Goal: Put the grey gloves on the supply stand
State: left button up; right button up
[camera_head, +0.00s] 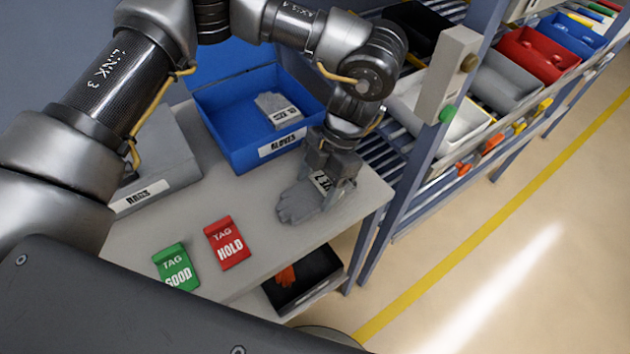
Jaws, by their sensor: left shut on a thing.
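A pair of grey gloves (297,204) lies at or just above the right part of the light grey stand top (262,262); I cannot tell if it rests fully on it. My left gripper (338,190) points down over the cuff end and is shut on these gloves, partly covering their label. Another grey glove bundle (275,108) with a label lies inside the blue bin (238,147) marked GLOVES, behind the gripper. My right gripper is not in view.
A grey RAGS box (165,165) stands at the left. A red HOLD tag (228,243) and green GOOD tag (176,268) lie in front. A black bin (305,280) sits lower down. A roller rack with bins (540,55) stands at the right, its post (415,190) close by.

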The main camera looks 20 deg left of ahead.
pick_arm(q)
jog(key=shift+f, duration=0.1)
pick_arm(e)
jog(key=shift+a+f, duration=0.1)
pick_arm(q)
jog(key=o, duration=1)
jog(key=shift+v, duration=6.1)
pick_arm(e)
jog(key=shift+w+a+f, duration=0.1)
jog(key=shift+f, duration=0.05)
pick_arm(q)
jog(key=shift+s+a, duration=0.1)
jog(key=shift+a, duration=0.05)
